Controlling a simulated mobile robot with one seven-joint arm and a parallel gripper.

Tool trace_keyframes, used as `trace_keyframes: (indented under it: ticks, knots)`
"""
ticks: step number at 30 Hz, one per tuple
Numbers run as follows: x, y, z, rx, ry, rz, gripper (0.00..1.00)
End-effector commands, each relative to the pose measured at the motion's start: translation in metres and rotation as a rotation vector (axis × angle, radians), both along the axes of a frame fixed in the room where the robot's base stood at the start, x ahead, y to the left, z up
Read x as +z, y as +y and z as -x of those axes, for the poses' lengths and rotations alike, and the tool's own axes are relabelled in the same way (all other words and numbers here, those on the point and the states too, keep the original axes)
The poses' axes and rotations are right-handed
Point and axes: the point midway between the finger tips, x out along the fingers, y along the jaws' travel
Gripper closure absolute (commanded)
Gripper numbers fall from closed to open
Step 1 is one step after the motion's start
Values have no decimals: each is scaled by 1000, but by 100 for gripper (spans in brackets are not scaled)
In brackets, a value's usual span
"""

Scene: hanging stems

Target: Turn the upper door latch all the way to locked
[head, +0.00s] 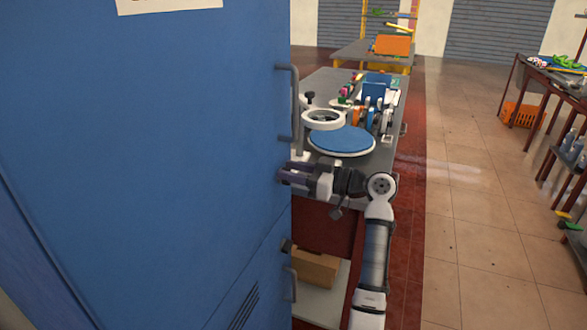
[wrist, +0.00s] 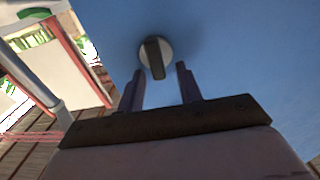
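The upper door latch (wrist: 155,58) is a dark bar on a round grey disc, set on the blue door (wrist: 230,55). In the wrist view the bar stands nearly upright in the picture, tilted slightly. My gripper (wrist: 160,72) is open, its two dark fingers pointing at the door with the bar between their tips in the picture. I cannot tell whether the fingers touch it. In the head view my gripper (head: 284,175) is at the right edge of the blue door (head: 150,140), and hides the upper latch there.
A grey door handle (head: 293,100) stands out above my gripper. A lower dark latch (head: 286,246) and a lower handle (head: 292,284) are below it. A workbench (head: 335,85) with a round blue-topped plate (head: 342,140) stands behind my arm.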

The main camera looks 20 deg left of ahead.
Motion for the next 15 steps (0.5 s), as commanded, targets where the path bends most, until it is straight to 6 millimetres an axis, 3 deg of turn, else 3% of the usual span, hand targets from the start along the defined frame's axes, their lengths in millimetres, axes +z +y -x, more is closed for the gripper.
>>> trace_keyframes:
  ticks: [7,15]
  knots:
    - [0,0,0,0,0,0,66]
    - [0,0,0,0,0,0,100]
